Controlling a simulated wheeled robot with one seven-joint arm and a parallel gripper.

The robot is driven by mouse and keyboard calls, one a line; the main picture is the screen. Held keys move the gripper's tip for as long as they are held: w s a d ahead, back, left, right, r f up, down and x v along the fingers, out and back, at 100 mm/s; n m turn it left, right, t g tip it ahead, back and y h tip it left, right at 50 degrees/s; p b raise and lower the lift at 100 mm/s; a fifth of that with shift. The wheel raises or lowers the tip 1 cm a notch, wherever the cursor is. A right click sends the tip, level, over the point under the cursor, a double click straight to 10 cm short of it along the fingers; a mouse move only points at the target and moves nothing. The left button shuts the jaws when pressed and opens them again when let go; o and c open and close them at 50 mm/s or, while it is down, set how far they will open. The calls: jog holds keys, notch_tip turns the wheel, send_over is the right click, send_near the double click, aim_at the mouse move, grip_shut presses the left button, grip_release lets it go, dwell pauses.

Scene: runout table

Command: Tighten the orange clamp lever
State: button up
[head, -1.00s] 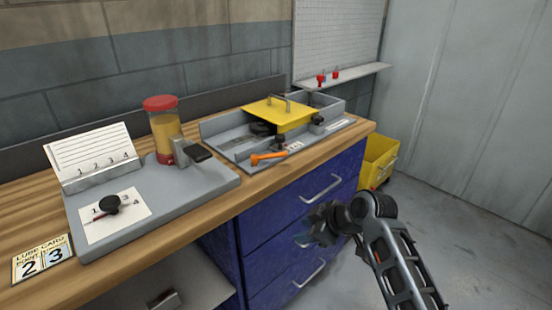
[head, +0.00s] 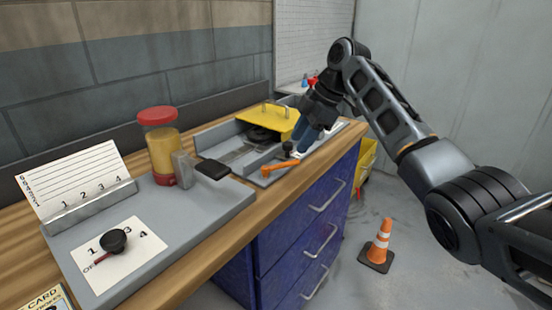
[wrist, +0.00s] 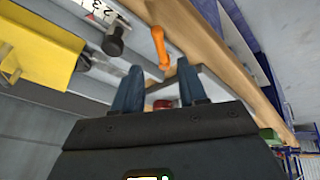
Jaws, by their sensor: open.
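The orange clamp lever (head: 280,167) lies at the front edge of the grey tray-like fixture (head: 235,130) on the wooden bench. In the wrist view the orange lever (wrist: 160,47) appears just beyond the fingertips, in line with the gap between them, not clasped. My gripper (head: 302,148) is above the fixture's front right, just above and right of the lever in the head view. Its two blue fingers are apart and empty, as the wrist view also shows (wrist: 158,75). Whether a finger touches the lever cannot be told.
A yellow cover with a handle (head: 272,122) sits on the fixture behind the lever. A black knob (wrist: 114,42) is beside the lever. A red-lidded jar (head: 160,145) and a dial on a numbered card (head: 113,241) stand left. A traffic cone (head: 379,247) is on the floor.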

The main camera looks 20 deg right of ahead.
aim_at(287, 163)
jog(key=x, duration=0.7)
jog(key=shift+a+f+p, duration=0.1)
jog(key=shift+f+p, duration=0.15)
jog(key=shift+p, duration=0.05)
jog(key=shift+c, duration=0.3)
grip_shut()
